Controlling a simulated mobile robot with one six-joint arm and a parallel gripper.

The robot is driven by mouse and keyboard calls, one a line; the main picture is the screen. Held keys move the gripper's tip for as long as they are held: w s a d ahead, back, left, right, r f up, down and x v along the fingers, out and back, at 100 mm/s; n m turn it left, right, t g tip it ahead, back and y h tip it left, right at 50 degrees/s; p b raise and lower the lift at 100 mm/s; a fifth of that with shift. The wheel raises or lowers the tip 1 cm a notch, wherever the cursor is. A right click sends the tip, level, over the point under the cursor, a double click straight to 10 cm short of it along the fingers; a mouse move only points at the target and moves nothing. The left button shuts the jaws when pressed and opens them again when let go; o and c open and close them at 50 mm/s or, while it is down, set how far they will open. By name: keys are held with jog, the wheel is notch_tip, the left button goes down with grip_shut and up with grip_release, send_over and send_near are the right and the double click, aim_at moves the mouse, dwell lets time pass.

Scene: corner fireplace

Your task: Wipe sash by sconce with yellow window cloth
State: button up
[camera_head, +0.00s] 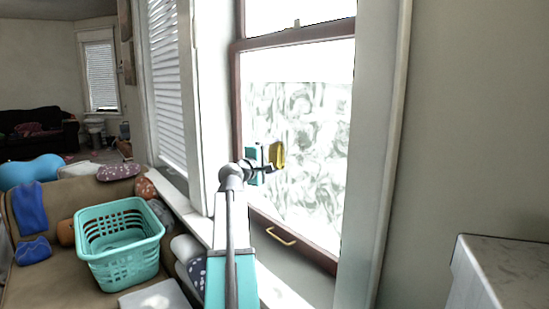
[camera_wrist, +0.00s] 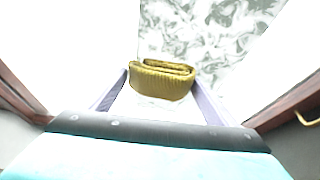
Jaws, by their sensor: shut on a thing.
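My gripper (camera_head: 268,160) is shut on a folded yellow cloth (camera_head: 278,154), in front of the window sash. In the wrist view the ribbed cloth (camera_wrist: 160,84) sits between the two fingers of my gripper (camera_wrist: 158,88). The sash (camera_head: 297,60) has a dark brown frame and a brass-coloured pull at its bottom rail. Its pane carries whitish swirled smears (camera_head: 312,140) over the middle and lower part; the strip above is plain. I cannot tell whether the cloth touches the glass. No sconce shows.
A turquoise basket (camera_head: 120,243) stands on a tan sofa (camera_head: 50,210) at left, with cushions and blue cloths. A pale-topped cabinet (camera_head: 505,270) is at the lower right. White window casing (camera_head: 375,150) borders the sash on the right.

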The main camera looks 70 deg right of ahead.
jog(key=shift+r+p, duration=0.65)
jog(key=shift+r, duration=0.45)
jog(key=shift+s+a, duration=0.1)
jog(key=shift+s, duration=0.05)
jog(key=shift+s+a+f+p, duration=0.1)
jog(key=shift+s+a+p, duration=0.75)
jog(key=shift+s, duration=0.45)
jog(key=shift+a, duration=0.1)
jog(key=shift+s, duration=0.1)
jog(key=shift+s+a+p, duration=0.35)
jog(key=shift+s+a, duration=0.05)
jog(key=shift+s, duration=0.3)
jog(key=shift+s+a+p, duration=0.3)
jog(key=shift+s+a, duration=0.1)
jog(key=shift+s, duration=0.3)
